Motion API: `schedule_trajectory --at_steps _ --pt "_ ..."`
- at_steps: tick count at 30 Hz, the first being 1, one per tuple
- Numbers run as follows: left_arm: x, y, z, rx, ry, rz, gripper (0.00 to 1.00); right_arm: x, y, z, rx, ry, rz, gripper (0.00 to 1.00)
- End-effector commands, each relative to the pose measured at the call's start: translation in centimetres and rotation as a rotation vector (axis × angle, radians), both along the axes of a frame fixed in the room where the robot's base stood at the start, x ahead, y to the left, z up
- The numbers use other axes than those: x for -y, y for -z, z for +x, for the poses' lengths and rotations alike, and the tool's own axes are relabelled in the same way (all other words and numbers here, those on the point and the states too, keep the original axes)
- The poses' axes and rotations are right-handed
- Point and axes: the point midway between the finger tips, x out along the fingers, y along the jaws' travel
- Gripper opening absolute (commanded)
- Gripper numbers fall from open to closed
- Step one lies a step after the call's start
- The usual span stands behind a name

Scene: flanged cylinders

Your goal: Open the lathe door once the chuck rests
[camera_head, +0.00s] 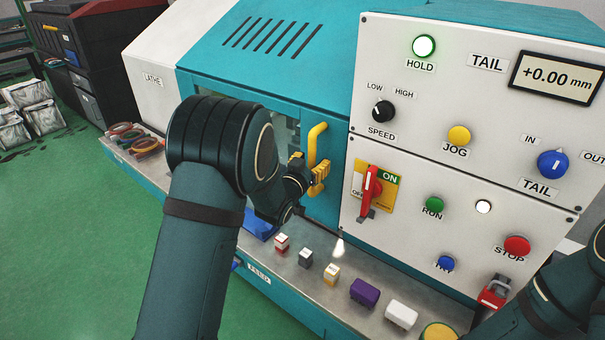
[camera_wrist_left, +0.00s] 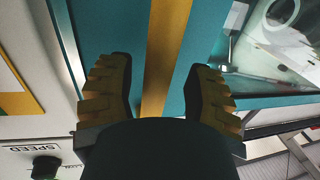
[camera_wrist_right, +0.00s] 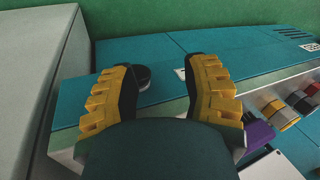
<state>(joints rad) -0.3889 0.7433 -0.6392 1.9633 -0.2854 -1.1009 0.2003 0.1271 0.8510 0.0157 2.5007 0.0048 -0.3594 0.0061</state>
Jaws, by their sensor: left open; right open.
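The teal lathe door (camera_head: 334,158) carries a yellow upright handle (camera_head: 315,148) beside the control panel; it looks closed. My left gripper (camera_head: 317,178) is at the handle's lower part. In the left wrist view its fingers (camera_wrist_left: 160,75) stand open on either side of the yellow handle (camera_wrist_left: 167,35), with gaps on both sides. Through the window in that view, pale metal parts (camera_wrist_left: 285,40) show; I cannot tell whether the chuck turns. My right gripper (camera_wrist_right: 164,82) is open and empty above the front ledge; the head view shows only part of my right arm.
A red lever (camera_head: 370,188) sits right of the handle. Several small blocks, including a purple one (camera_head: 364,292), stand on the ledge below.

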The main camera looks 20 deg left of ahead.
Motion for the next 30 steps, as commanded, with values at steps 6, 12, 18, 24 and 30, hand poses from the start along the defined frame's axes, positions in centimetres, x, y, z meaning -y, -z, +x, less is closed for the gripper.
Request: schedule_trajectory --at_steps 6,12,18,24,30 --pt "-0.6 -0.1 -4.2 -0.001 -0.002 -0.002 0.52 0.0 0.0 0.0 0.000 0.000 0.000 0.47" --pt "-1.1 -0.1 -8.0 -0.001 -0.002 -0.001 0.52 0.0 0.0 0.0 0.000 0.000 0.000 0.47" --pt "-1.4 -0.1 -10.2 0.000 0.001 0.001 0.52 0.0 0.0 0.0 0.000 0.000 0.000 0.47" --pt "-1.4 -0.1 -10.8 0.000 0.001 0.002 0.52 0.0 0.0 0.0 0.000 0.000 0.000 0.47" --pt "-1.4 -0.1 -10.8 0.000 0.001 0.002 0.52 0.0 0.0 0.0 0.000 0.000 0.000 0.47"
